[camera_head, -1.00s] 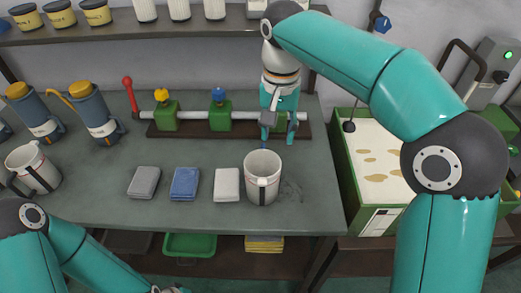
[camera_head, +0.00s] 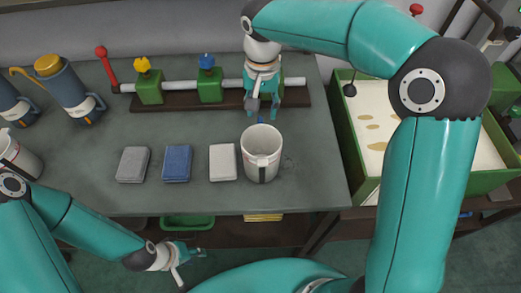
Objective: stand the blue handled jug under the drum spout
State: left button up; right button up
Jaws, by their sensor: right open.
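Part of a similar jug (camera_head: 12,104) shows at the left edge. I cannot make out a drum spout. My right gripper (camera_head: 261,114) points down with its fingers apart and empty, behind a white mug (camera_head: 262,156) and at the right part of the valve pipe. My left gripper (camera_head: 190,251) is low, in front of the bench's front edge and far from the jugs; its finger gap is too small to judge.
Valve pipe (camera_head: 180,86) with green blocks crosses the bench back. A white cup (camera_head: 20,158) stands at left. A green tank (camera_head: 343,130) of pale liquid is at right.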

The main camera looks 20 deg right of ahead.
aim_at(261, 148)
notch_tip(261, 148, down, 2)
jog(key=shift+s+f, duration=0.1)
jog(key=shift+a+f+p, duration=0.15)
jog(key=shift+f+p, duration=0.2)
jog(key=shift+f, duration=0.95)
jog(key=shift+a+f+p, duration=0.1)
jog(key=shift+f+p, duration=0.2)
jog(key=shift+f, duration=0.95)
grip_shut()
